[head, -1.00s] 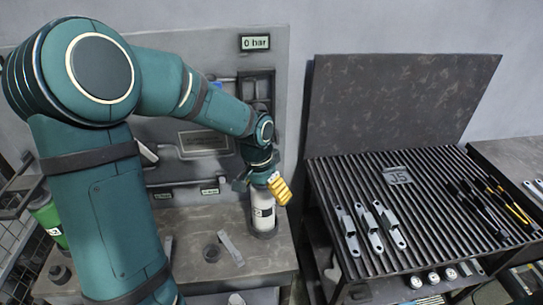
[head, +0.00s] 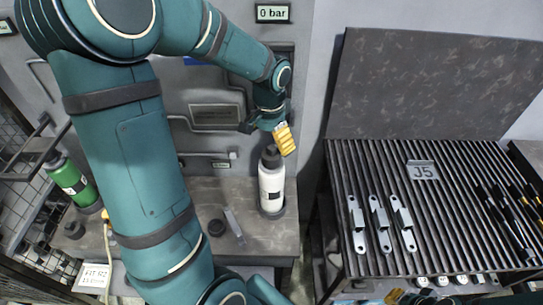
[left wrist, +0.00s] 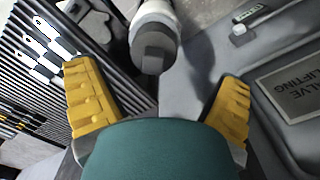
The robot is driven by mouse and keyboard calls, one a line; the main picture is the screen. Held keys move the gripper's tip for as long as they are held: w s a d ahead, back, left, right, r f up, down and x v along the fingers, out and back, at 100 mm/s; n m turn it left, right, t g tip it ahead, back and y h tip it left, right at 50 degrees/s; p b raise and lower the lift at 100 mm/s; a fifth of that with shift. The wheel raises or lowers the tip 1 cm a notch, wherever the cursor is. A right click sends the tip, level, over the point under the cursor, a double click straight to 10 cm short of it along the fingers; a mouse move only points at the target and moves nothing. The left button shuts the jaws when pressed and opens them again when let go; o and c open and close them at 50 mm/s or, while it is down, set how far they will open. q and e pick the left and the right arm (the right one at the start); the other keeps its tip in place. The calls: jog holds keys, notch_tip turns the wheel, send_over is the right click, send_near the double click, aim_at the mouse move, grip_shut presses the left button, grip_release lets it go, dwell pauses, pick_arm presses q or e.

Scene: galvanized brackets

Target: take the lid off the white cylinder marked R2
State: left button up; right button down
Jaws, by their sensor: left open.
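The white cylinder (head: 271,188) stands upright on the grey bench, in a dark ring at its foot. Its dark lid (head: 270,155) sits on top; the marking is too small to read. In the left wrist view the lid (left wrist: 154,52) faces me, with the white body (left wrist: 156,10) behind it. My left gripper (head: 285,139) is just above and slightly right of the lid. Its yellow fingers (left wrist: 160,105) are wide apart, with nothing between them; the lid lies beyond their tips. At the bottom edge, a yellow and teal piece may be my right gripper (head: 393,297), mostly cut off.
A green cylinder (head: 72,182) stands at the left. A dark round piece (head: 216,227) and a grey strip (head: 234,224) lie on the bench (head: 250,235). A wall panel stands behind. At right, a slatted rack (head: 440,225) holds several metal brackets (head: 380,222).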

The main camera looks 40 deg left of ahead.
aim_at(271, 156)
pick_arm(q)
jog(key=shift+d+f, duration=0.2)
jog(key=shift+f, duration=1.25)
jog(key=shift+d+f, duration=0.15)
jog(key=shift+f, duration=1.3)
jog(key=shift+s, duration=0.1)
jog(key=c, duration=1.3)
